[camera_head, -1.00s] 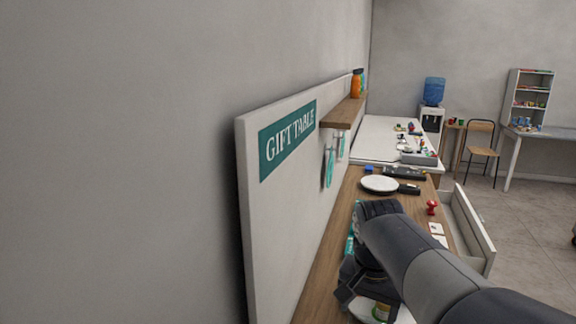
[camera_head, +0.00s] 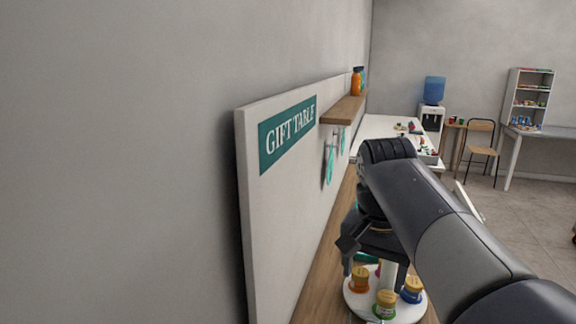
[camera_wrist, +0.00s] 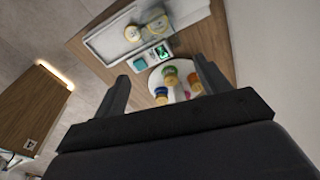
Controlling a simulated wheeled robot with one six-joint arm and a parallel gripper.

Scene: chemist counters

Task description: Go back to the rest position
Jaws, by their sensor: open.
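My gripper (camera_head: 374,265) is open and points down above the gift table's wooden top (camera_head: 321,272). It hangs over a round white stand (camera_head: 354,306) that bears several small jars with yellowish lids. An orange jar (camera_head: 359,282), a green jar (camera_head: 385,306) and a blue jar (camera_head: 411,291) show on it. In the wrist view, my gripper (camera_wrist: 160,70) has its fingers spread, with no object held between them. The white stand (camera_wrist: 155,82) and its jars lie beyond the fingertips.
A teal-signed panel (camera_head: 288,135) with a wooden shelf (camera_head: 343,108) stands at the left, with orange bottle (camera_head: 357,82) on it. Wall (camera_head: 120,150) is close on the left. A chair (camera_head: 480,150) and open floor (camera_head: 525,205) lie at the right.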

